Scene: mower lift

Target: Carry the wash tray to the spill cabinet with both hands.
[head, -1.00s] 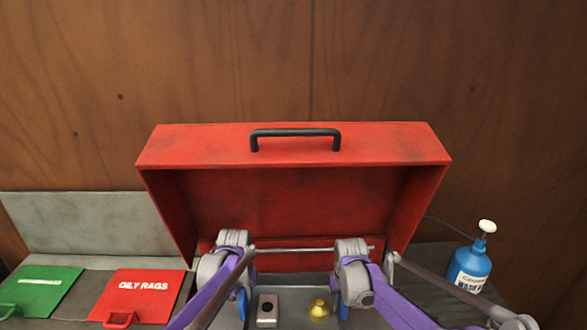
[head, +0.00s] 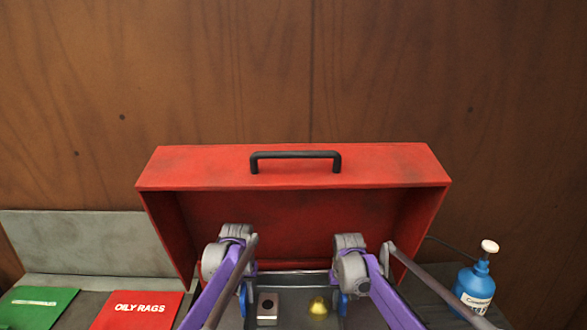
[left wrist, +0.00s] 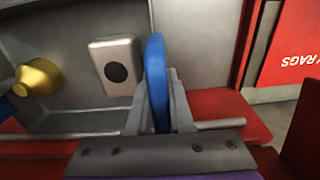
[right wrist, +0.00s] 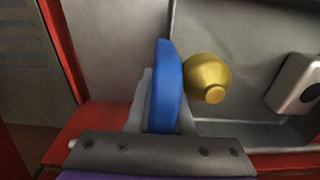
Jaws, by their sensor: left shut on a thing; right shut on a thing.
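A light block with a dark round hole (head: 267,308) and a brass piece (head: 318,307) lie in the tray. My arms and the picture's lower edge hide parts of the tray.
A red OILY RAGS lid (head: 137,310) and a green lid (head: 36,307) lie at the left. A blue pump bottle (head: 473,285) stands at the right, close to my right arm. A brown wood wall (head: 310,70) rises behind.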

